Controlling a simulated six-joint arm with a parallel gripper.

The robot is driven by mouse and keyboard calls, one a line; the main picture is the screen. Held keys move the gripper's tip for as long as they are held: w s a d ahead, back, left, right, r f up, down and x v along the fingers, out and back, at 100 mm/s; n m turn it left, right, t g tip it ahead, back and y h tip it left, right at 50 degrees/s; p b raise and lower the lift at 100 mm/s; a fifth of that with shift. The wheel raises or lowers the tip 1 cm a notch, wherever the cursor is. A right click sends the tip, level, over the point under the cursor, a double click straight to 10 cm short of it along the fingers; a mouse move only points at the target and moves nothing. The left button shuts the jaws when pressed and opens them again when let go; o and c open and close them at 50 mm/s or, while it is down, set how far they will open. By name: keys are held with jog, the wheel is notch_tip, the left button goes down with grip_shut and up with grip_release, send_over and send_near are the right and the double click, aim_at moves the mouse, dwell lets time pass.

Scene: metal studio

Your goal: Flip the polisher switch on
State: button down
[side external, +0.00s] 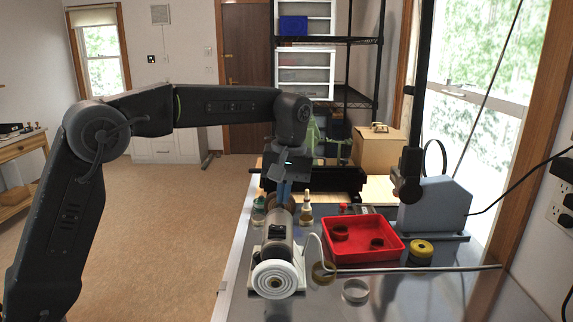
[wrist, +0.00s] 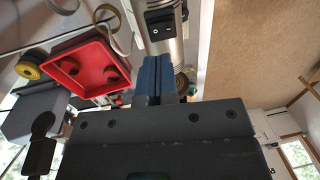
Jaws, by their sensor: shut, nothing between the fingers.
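The polisher (side external: 279,226) is a grey metal cylinder with a pale round buffing wheel (side external: 275,279) at its near end, on a white base. A black rocker switch (side external: 277,234) sits on its body. In the wrist view the switch (wrist: 161,22) shows white marks, just above my fingertips in the picture; which way it is tipped I cannot tell. My gripper (side external: 283,194) has blue fingers pressed together and pointing down, over the far part of the polisher. In the wrist view its fingers (wrist: 152,62) are shut and empty, with a gap in the picture to the switch.
A red tray (side external: 363,258) with dark round pieces stands right of the polisher, beside a yellow roll (side external: 421,250). A grey machine (side external: 436,207) stands behind at the right. Small bottles (side external: 306,209) stand close behind. A pale cord runs beside the polisher.

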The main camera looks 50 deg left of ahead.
aim_at(272, 226)
notch_tip(272, 226, up, 8)
jog(key=shift+w+d+f, duration=0.2)
jog(key=shift+w+d, duration=0.1)
jog(key=shift+d, duration=0.05)
jog(key=shift+s+a+r, duration=0.2)
jog(key=shift+s+a, duration=0.25)
jog(key=shift+a, duration=0.05)
jog(key=shift+f, duration=0.1)
jog(key=f, duration=0.9)
jog(key=s+a+f, duration=0.1)
jog(key=f, duration=0.3)
jog(key=shift+s+a+f, duration=0.1)
jog(key=shift+f, duration=0.3)
